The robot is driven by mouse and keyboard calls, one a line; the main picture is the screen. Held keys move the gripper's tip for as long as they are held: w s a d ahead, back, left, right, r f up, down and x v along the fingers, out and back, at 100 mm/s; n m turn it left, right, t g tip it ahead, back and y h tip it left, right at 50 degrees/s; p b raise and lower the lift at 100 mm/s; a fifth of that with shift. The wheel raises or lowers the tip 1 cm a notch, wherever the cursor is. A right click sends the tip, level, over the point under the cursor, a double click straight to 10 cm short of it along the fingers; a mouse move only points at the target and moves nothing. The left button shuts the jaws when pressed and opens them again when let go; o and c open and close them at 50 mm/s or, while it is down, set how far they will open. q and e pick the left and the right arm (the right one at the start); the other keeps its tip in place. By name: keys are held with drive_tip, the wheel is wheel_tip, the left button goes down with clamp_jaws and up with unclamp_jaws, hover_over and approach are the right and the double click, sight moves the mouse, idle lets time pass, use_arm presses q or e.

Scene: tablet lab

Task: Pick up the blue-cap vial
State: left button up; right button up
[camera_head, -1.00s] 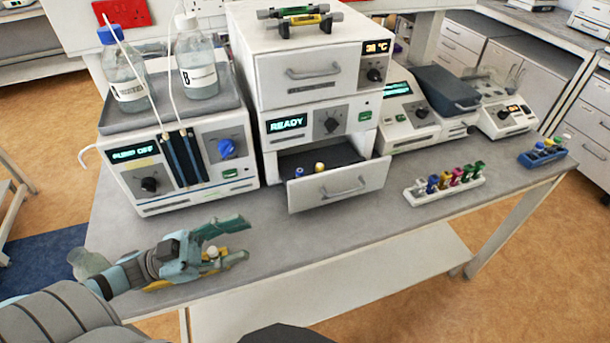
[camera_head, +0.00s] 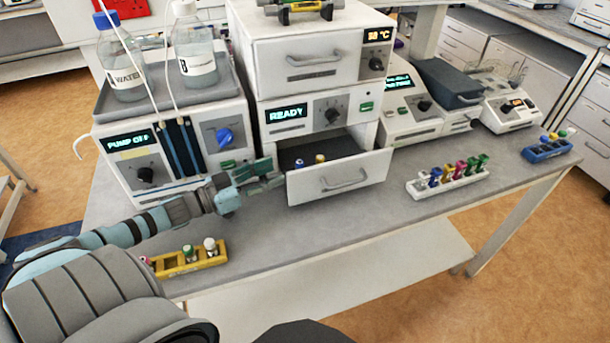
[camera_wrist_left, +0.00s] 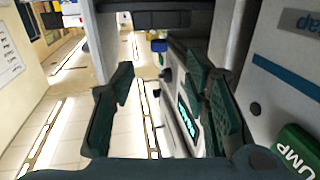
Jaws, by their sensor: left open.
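Another blue-capped vial (camera_head: 435,176) stands in the white rack (camera_head: 450,190) on the right. My left gripper (camera_head: 274,173) is open, just left of the drawer's front corner, apart from the vial. In the left wrist view its two fingers (camera_wrist_left: 163,78) are spread with nothing between them. A small blue item (camera_wrist_left: 158,45) shows beyond them; I cannot tell for sure which it is. My right gripper is not in view.
The pump unit (camera_head: 165,165) stands left of the drawer unit, close behind my left arm. A yellow rack (camera_head: 190,262) with several vials lies at the front left. A blue rack (camera_head: 547,150) stands far right. The bench between drawer and front edge is clear.

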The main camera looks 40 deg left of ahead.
sight(300, 162)
use_arm(q)
drive_tip(key=b+x, duration=0.1)
drive_tip(key=x, duration=0.7)
drive_tip(key=shift+d, duration=0.1)
drive_tip(key=shift+w+d+f, duration=0.1)
drive_tip(key=shift+w+d, duration=0.05)
drive_tip(key=shift+w, duration=0.2)
drive_tip(key=c, duration=1)
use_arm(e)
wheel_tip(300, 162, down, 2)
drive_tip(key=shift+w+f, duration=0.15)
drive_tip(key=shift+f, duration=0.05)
